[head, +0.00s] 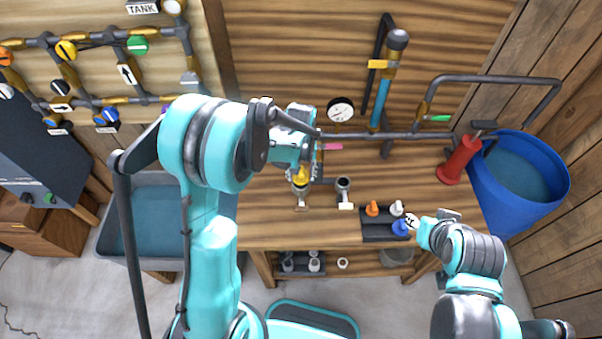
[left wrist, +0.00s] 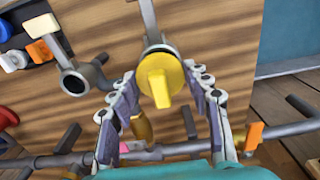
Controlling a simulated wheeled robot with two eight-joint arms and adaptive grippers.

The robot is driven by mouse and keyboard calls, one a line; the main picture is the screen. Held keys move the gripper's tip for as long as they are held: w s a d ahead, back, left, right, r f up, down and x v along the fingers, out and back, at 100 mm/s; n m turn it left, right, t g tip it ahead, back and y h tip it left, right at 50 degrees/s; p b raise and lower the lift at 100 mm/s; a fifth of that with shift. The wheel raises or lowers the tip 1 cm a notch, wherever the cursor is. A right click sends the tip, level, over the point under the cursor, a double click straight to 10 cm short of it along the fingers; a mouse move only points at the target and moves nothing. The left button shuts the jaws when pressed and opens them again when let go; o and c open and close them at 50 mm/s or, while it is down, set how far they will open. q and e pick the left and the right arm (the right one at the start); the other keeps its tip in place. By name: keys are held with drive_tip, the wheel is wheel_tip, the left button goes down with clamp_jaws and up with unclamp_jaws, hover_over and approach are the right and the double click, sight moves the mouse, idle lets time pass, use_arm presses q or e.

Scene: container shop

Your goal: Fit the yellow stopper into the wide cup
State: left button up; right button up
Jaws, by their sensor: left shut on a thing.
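The yellow stopper (left wrist: 158,82) is between the fingers of my left gripper (left wrist: 159,70), which is shut on it. In the head view the stopper (head: 301,175) shows just below the left gripper (head: 302,170). A grey cup (left wrist: 160,48) with a handle lies directly under the stopper and looks like the wide cup; it also shows in the head view (head: 299,188). I cannot tell whether the stopper is inside the rim or just above it. My right gripper (head: 440,217) is by the stopper tray at the right; its fingers are unclear.
Another grey cup (head: 343,185) stands open to the right. A dark tray (head: 372,229) holds orange, white and blue stoppers. A grey pipe (head: 400,136) crosses behind the cups, with a gauge (head: 341,110) above. A red cylinder (head: 459,160) and blue tub (head: 520,205) are at right.

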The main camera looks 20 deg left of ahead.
use_arm(q)
drive_tip(key=shift+f+b, duration=1.4)
drive_tip(key=shift+b, duration=0.15)
idle(1.1)
drive_tip(key=o, duration=1.2)
drive_tip(key=shift+o, duration=0.2)
drive_tip(key=shift+r, duration=0.1)
wheel_tip(320, 180, up, 12)
drive_tip(key=shift+f, duration=0.1)
drive_tip(key=s+a+f+m+t+b, duration=0.1)
drive_tip(key=s+f+t+b, duration=0.1)
drive_tip(key=s, duration=0.6)
drive_tip(key=s+a+f+m+t+b, duration=0.1)
drive_tip(key=s+f+m+t+b, duration=0.1)
drive_tip(key=s+t+b, duration=0.3)
drive_tip(key=s+b, duration=0.2)
drive_tip(key=s, duration=0.1)
drive_tip(key=shift+s+a, duration=0.4)
